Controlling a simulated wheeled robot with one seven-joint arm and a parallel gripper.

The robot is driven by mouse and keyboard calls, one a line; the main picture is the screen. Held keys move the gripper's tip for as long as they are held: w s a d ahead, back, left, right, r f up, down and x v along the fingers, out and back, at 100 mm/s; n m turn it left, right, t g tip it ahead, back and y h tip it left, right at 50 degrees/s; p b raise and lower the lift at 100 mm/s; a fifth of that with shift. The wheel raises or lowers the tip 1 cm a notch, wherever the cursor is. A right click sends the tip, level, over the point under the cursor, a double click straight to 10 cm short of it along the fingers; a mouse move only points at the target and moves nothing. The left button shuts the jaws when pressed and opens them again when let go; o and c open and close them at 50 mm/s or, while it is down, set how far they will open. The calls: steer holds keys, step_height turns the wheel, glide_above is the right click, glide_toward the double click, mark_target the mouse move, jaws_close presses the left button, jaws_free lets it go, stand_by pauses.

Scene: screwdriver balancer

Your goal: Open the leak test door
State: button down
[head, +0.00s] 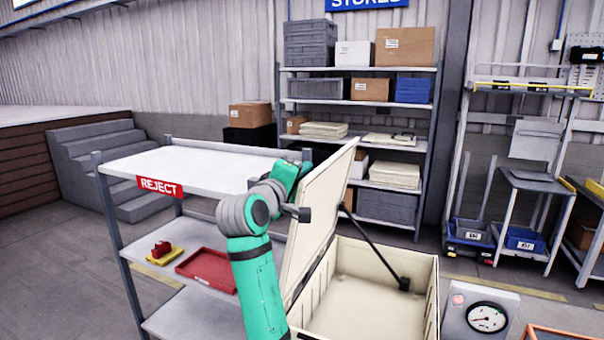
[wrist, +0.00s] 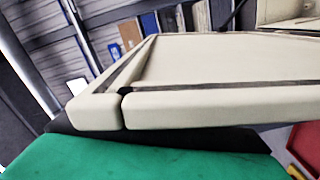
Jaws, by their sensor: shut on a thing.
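The leak test door (head: 318,215) is a cream lid that stands raised, steeply tilted, at the left side of an open cream box (head: 365,262). A dark strut (head: 382,255) runs from the door to the box. My gripper (head: 306,158) is at the door's left, upper side, with its fingertips mostly hidden. In the wrist view the door's cream edge (wrist: 200,108) lies across the picture, against a dark part of my gripper (wrist: 165,138). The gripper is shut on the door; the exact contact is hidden.
A rack with a REJECT sign (head: 160,187) stands close left of the door, holding a red tray (head: 207,270). A pressure gauge (head: 487,317) is right of the box. Storage shelves (head: 355,105) stand behind. Floor shows at the left.

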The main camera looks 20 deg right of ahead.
steer(key=c, duration=1.9)
jaws_free()
steer(key=shift+w+a+f, duration=0.1)
steer(key=shift+a+f, duration=0.05)
steer(key=shift+f, duration=0.05)
steer(key=shift+o, duration=0.4)
steer(key=shift+r, duration=0.1)
steer(key=v, duration=1)
steer(key=shift+s+a, duration=0.15)
steer(key=shift+s, duration=0.15)
